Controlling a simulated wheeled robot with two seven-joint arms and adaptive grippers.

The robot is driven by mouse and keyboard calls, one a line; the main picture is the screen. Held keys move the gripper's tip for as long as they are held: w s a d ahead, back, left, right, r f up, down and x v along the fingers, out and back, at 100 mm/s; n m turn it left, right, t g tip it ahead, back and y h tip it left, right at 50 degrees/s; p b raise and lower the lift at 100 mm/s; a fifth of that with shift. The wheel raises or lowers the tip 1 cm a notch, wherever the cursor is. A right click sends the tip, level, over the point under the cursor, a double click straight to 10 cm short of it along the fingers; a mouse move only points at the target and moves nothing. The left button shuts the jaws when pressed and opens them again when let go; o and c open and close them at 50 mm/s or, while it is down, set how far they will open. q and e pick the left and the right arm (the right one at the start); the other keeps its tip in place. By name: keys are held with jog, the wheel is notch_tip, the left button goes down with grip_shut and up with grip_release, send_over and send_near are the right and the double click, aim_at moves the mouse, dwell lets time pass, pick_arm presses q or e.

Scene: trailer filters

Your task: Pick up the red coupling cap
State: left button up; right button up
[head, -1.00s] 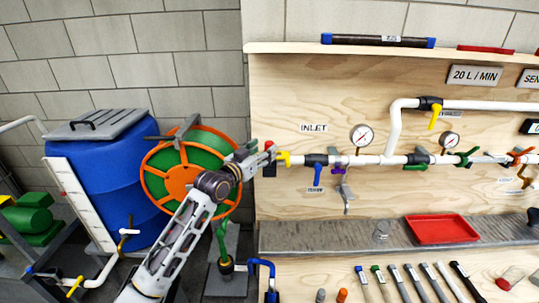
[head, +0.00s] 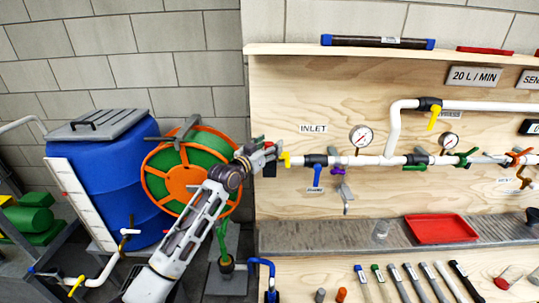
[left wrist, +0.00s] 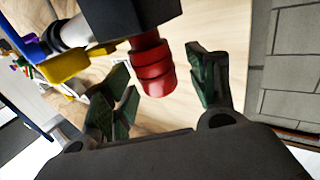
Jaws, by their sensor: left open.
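The red coupling cap (left wrist: 152,68) sits on the end of a dark block at the inlet end of the pipe. In the left wrist view it lies between the two green-padded fingers of my left gripper (left wrist: 160,88), with visible gaps on both sides. The gripper is open and not closed on the cap. In the head view my left gripper (head: 264,154) is at the left end of the white pipe (head: 368,160), and the cap is mostly hidden there. My right gripper is not in view.
A yellow valve handle (left wrist: 65,65) is close to the cap, and a blue handle (head: 317,176) hangs to the right. A hose reel (head: 188,180) and blue barrel (head: 110,180) stand left. A red tray (head: 440,229) lies on the grey shelf.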

pick_arm(q)
jog(key=shift+w, duration=0.1)
jog(key=shift+c, duration=0.5)
jog(key=c, duration=1)
jog(key=shift+r, duration=0.1)
jog(key=shift+r+b, duration=0.35)
jog(key=shift+r, duration=4.6)
